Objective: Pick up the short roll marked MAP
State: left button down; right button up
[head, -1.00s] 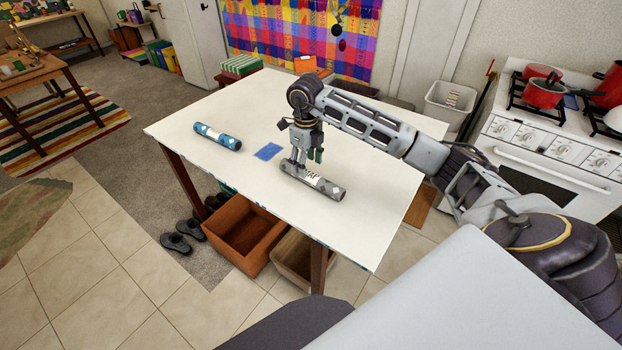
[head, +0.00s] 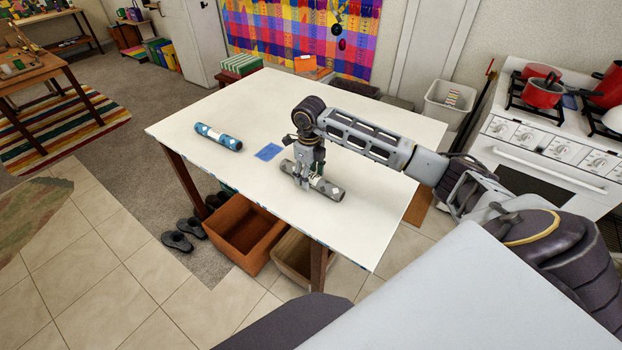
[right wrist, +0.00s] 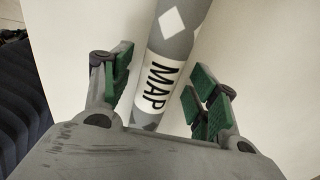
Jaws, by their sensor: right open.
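The grey roll marked MAP (head: 330,189) lies on the white table (head: 220,112). In the right wrist view the grey roll (right wrist: 174,40) shows a white label reading MAP and a white diamond. My right gripper (head: 304,182) is down at the roll in the head view, covering part of it. My left gripper is not in view.
A blue patterned roll (head: 218,137) lies at the table's left. A flat blue square (head: 268,152) lies between the rolls. An orange-brown crate (head: 245,235) stands on the floor below the table edge. A stove with red pots (head: 543,93) is at the right.

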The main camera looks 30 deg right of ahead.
jog(key=shift+c, duration=0.4)
jog(key=c, duration=1.1)
jog(key=shift+r, duration=0.15)
jog(key=shift+r+b, duration=0.85)
jog(key=shift+r, duration=4)
